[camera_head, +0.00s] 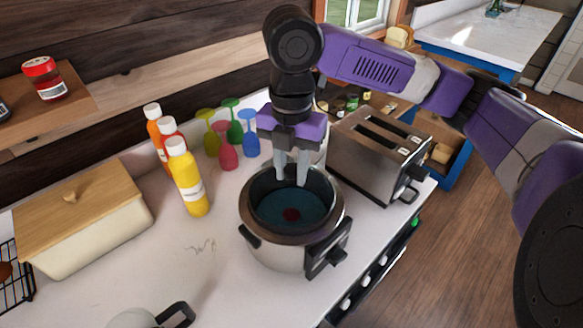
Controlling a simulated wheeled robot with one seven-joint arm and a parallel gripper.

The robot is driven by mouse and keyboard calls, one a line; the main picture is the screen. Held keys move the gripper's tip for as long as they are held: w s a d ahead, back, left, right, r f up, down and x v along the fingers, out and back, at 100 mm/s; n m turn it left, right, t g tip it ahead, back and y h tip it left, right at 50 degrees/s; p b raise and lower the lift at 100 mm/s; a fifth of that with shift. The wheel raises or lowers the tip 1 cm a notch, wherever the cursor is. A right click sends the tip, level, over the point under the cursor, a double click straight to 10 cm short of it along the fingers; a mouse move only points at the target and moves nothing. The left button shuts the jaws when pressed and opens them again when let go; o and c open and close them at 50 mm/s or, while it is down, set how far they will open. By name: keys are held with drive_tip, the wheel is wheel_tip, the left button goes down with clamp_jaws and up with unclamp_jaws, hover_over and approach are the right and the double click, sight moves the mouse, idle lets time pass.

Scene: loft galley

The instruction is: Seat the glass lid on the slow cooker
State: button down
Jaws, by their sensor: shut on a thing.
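The slow cooker (271,250) stands on the counter, a steel pot with a dark rim, black side handles and a control panel on its front right. My gripper (291,181) points down over the back part of its opening. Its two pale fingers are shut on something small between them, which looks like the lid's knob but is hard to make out. A bluish, see-through round surface (273,207) fills the opening and seems to be the glass lid. A dark red spot shows in its middle. I cannot tell whether the lid touches the rim all round.
A steel toaster (378,155) stands close behind the cooker on the right. Sauce bottles (187,180) and coloured goblets (228,157) stand to the left and behind. A bread box (85,235) is farther left. The counter edge runs just right of the cooker.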

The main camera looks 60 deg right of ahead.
drive_tip(key=shift+f+b, duration=0.3)
drive_tip(key=shift+f, duration=0.2)
idle(0.9)
drive_tip(key=c, duration=1)
unclamp_jaws()
drive_tip(key=shift+c, duration=0.2)
drive_tip(key=shift+r, duration=0.1)
drive_tip(key=shift+r+p, duration=2.95)
drive_tip(key=shift+r, duration=0.45)
